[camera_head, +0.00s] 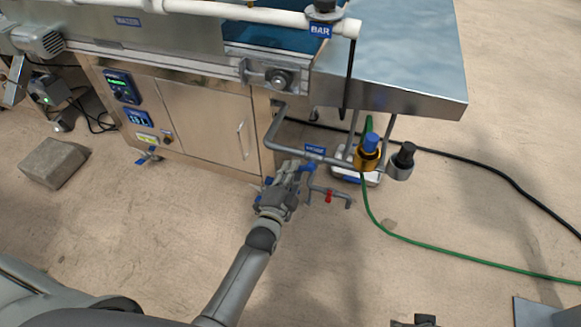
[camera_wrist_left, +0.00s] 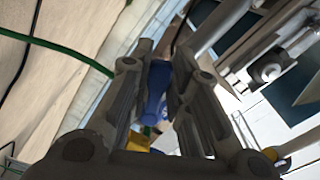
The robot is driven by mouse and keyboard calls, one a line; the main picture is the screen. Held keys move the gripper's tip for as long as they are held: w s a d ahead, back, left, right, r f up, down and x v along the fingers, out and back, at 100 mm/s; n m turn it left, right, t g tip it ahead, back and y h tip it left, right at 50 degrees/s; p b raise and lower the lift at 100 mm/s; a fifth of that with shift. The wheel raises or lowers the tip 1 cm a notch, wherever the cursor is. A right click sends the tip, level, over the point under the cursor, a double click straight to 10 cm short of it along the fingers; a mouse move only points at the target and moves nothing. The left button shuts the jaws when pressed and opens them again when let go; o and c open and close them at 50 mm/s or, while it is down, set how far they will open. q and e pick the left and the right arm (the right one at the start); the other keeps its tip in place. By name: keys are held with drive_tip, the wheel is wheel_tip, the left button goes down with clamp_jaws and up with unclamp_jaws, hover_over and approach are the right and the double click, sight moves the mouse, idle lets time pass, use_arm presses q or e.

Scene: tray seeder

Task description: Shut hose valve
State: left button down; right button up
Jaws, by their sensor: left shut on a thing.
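The hose valve has a blue handle (camera_head: 306,168) on the grey pipework below the machine's right end, next to a small blue label (camera_head: 315,150). My left gripper (camera_head: 290,177) reaches it from the front left. In the left wrist view the blue handle (camera_wrist_left: 156,88) lies between the two fingers of my left gripper (camera_wrist_left: 158,70), which is shut on it. The gripper hides part of the valve in the head view. The exact angle of the handle is hard to tell.
A thin pipe with a red valve (camera_head: 328,196) is just right of the gripper. A yellow and blue fitting (camera_head: 368,150) and a green hose (camera_head: 430,244) are farther right. The steel cabinet (camera_head: 215,125) stands behind left. A stone block (camera_head: 54,163) lies on the floor.

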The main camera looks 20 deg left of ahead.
use_arm(q)
drive_tip(key=shift+s+d+f+n, duration=0.1)
drive_tip(key=shift+d+f+n, duration=0.55)
drive_tip(key=shift+n, duration=1.5)
drive_tip(key=shift+w+d+f+n, duration=0.1)
drive_tip(key=shift+d+f+n, duration=0.3)
drive_tip(key=shift+d+n, duration=1.15)
drive_tip(key=shift+s+d+f+n, duration=0.15)
drive_tip(key=shift+f+n, duration=0.35)
drive_tip(key=shift+n, duration=2.2)
use_arm(e)
drive_tip(key=shift+f, duration=1.25)
use_arm(q)
drive_tip(key=shift+d, duration=0.1)
drive_tip(key=c, duration=1.3)
unclamp_jaws()
drive_tip(key=shift+c, duration=0.2)
use_arm(e)
drive_tip(key=shift+w, duration=0.1)
